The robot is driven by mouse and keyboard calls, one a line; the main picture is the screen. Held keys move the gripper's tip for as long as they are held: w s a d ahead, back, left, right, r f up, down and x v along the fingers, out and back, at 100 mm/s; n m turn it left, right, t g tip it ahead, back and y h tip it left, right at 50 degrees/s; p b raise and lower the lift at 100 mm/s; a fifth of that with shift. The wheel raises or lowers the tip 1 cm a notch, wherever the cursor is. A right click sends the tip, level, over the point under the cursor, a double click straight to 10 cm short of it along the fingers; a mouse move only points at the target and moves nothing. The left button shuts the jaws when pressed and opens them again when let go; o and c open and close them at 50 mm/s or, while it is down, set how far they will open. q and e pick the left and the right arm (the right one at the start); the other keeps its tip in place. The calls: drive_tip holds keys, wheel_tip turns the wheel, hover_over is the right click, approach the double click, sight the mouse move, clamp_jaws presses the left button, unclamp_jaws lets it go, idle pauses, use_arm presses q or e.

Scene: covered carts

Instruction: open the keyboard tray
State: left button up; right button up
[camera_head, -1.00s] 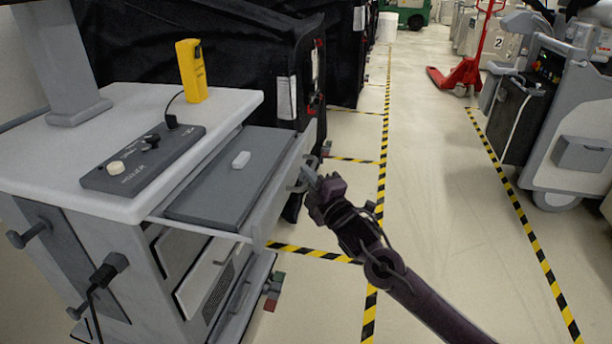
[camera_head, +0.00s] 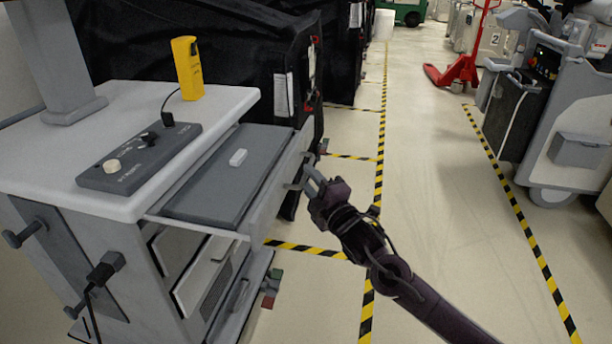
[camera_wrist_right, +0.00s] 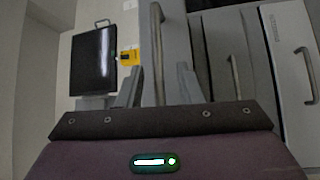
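The keyboard tray (camera_head: 258,215) is pulled out from under the light top of the grey cart (camera_head: 60,165). A dark grey panel (camera_head: 225,180) with a small light block (camera_head: 238,157) lies in it. The tray's front handle (camera_head: 292,183) faces my right gripper (camera_head: 309,178). In the right wrist view the handle (camera_wrist_right: 156,50) stands as an upright bar between the two fingers of my right gripper (camera_wrist_right: 160,88), with gaps on both sides. The right gripper is open and does not visibly clamp the handle. My left gripper is not in view.
A control box (camera_head: 140,160) and a yellow device (camera_head: 189,68) sit on the cart top. Black covered carts (camera_head: 200,60) stand behind. Free floor (camera_head: 430,200) with striped tape lies to the right. A red pallet jack (camera_head: 460,75) and a grey machine (camera_head: 575,110) stand beyond.

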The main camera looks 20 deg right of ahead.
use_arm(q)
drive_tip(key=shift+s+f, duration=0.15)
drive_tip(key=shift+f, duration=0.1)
use_arm(e)
drive_tip(key=v, duration=0.5)
drive_tip(key=shift+s+d, duration=0.1)
drive_tip(key=shift+s, duration=0.2)
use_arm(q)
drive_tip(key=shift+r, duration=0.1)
